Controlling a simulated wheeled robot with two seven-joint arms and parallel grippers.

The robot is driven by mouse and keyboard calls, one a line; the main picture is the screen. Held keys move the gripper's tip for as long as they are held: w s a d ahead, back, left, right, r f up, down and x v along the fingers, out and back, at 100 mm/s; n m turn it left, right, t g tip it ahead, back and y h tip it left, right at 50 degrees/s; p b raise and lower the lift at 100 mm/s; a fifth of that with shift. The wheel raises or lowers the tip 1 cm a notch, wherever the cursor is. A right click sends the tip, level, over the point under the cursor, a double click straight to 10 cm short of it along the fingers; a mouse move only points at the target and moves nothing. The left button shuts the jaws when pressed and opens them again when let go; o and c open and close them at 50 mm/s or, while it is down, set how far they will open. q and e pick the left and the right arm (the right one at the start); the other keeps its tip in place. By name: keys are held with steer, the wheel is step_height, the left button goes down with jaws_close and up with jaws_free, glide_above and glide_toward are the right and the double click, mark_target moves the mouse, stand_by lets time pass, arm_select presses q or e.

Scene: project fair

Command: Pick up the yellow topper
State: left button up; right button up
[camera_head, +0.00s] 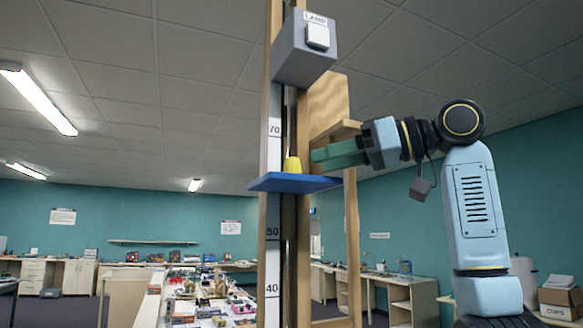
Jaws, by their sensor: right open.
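The yellow topper (292,165) is a small yellow piece standing upright on a blue platform (290,183). The platform sits on a tall wooden post with a height scale. My right gripper (318,156) reaches in from the right with its green fingers just to the right of the topper, slightly above the platform. The gripper is open, and a small gap seems to lie between its fingertips and the topper. My left gripper does not show.
A grey box labelled LAMP (305,50) is fixed to the post above the topper. A wooden board (330,105) stands behind the post, above my right fingers. Cluttered tables (205,305) stand below in the background.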

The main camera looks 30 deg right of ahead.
mark_target(292, 169)
steer(key=shift+w+a, duration=0.1)
steer(key=shift+w, duration=0.15)
steer(key=x, duration=0.1)
steer(key=p+x, duration=0.1)
steer(key=x, duration=0.2)
steer(key=shift+a+r+p, duration=0.35)
steer(key=shift+a, duration=0.3)
steer(key=shift+w+a+f, duration=0.1)
steer(key=shift+w+a, duration=0.05)
steer(key=shift+w, duration=0.1)
steer(key=shift+s, duration=0.1)
steer(key=shift+c, duration=0.2)
steer(key=c, duration=1)
